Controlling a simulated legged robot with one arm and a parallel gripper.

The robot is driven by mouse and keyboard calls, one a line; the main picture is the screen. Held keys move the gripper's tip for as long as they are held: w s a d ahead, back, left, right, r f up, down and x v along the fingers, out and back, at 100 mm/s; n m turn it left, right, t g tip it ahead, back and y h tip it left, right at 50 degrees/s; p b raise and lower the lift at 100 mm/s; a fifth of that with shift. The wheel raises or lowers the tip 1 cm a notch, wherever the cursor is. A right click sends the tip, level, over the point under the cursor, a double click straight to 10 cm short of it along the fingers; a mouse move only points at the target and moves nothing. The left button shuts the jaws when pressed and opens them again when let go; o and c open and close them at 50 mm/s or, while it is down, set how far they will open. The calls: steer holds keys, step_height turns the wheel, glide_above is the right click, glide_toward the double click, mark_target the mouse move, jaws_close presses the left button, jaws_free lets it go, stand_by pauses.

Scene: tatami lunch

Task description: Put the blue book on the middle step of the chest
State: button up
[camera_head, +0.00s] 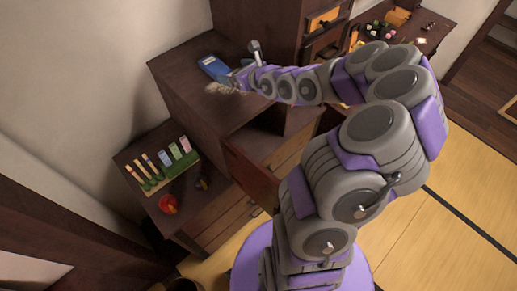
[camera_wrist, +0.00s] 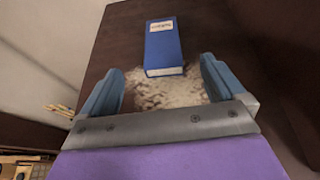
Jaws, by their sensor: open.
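The blue book (camera_head: 214,68) lies flat on the dark brown chest's middle step (camera_head: 190,95), towards the wall side. In the wrist view, the blue book (camera_wrist: 163,48) has a white label on its cover, and its pale end faces me. My gripper (camera_head: 241,69) is low over the same step, beside the book. In the wrist view my gripper (camera_wrist: 161,68) is open, with its fingers spread wider than the book and nothing held. The book's near end lies around the fingertips, with gaps on both sides. A beige, fuzzy patch (camera_wrist: 160,92) shows between the fingers.
The lower step (camera_head: 140,155) at the left holds a row of colourful upright pieces (camera_head: 163,163) and a red round item (camera_head: 168,204). The tall section (camera_head: 255,22) rises behind the middle step. A drawer front (camera_head: 250,172) stands out below. Tatami (camera_head: 440,235) lies at the right.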

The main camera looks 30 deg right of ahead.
steer(key=s+a+r+n+y, duration=0.2)
steer(key=a+r+n+y, duration=0.4)
steer(key=a+r+n, duration=0.8)
steer(key=s+a+r+n+g+y, duration=0.1)
steer(key=s+a+n+g+y, duration=0.2)
steer(key=s+a, duration=0.4)
steer(key=s+a+n+g+y, duration=0.1)
steer(key=s+a+n+g, duration=0.25)
steer(key=a, duration=0.55)
steer(key=s+f+n+g+h, duration=0.3)
steer(key=s+f+n, duration=0.15)
steer(key=s, duration=0.55)
steer(key=s+f+n+g+h, duration=0.2)
steer(key=s+f+n+g, duration=0.15)
steer(key=s+n, duration=0.4)
steer(key=s+d+f+g+h, duration=0.2)
steer(key=s+d+h, duration=0.5)
steer(key=s+d, duration=0.5)
steer(key=shift+d+n+h, duration=0.4)
steer(key=shift+d+n, duration=0.05)
steer(key=shift+d, duration=0.45)
